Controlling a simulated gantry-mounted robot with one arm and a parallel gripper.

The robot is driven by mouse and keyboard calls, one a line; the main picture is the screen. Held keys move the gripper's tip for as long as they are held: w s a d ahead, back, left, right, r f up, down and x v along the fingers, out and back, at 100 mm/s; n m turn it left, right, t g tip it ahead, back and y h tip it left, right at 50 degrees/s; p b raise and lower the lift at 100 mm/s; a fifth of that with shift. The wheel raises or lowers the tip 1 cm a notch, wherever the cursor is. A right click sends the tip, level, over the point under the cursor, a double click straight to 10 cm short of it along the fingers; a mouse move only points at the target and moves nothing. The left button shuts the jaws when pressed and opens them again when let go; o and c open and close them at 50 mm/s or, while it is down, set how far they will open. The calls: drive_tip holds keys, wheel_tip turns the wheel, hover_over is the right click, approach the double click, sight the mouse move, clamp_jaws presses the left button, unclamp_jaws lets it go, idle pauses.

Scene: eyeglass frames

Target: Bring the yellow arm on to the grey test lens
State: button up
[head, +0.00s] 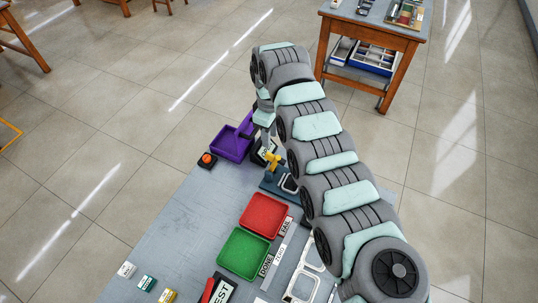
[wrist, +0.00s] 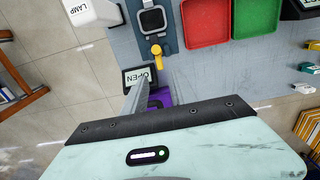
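The yellow arm (wrist: 156,54) is a short lever with a round end, mounted on a blue-grey stand (wrist: 166,22). In the wrist view it points down, away from the grey test lens (wrist: 152,19), a dark-framed square on the same stand. In the head view the yellow arm (head: 272,158) shows just below my gripper and the lens (head: 289,184) lies to its lower right, partly beside my arm. My gripper (wrist: 158,80) is empty, its two thin grey fingers apart. The fingertips are near the yellow arm but do not appear to touch it.
A purple bin (head: 230,145) and a box with an orange button (head: 207,160) stand at the table's far end. An OPEN sign (wrist: 138,77) is close to my fingers. Red (head: 264,214) and green (head: 244,253) trays lie nearer. A LAMP box (wrist: 92,12) stands left of the stand.

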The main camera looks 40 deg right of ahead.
sight(269, 153)
wheel_tip(269, 153, down, 10)
drive_tip(key=shift+f+b, duration=0.15)
drive_tip(key=shift+b, duration=0.2)
clamp_jaws()
idle(0.4)
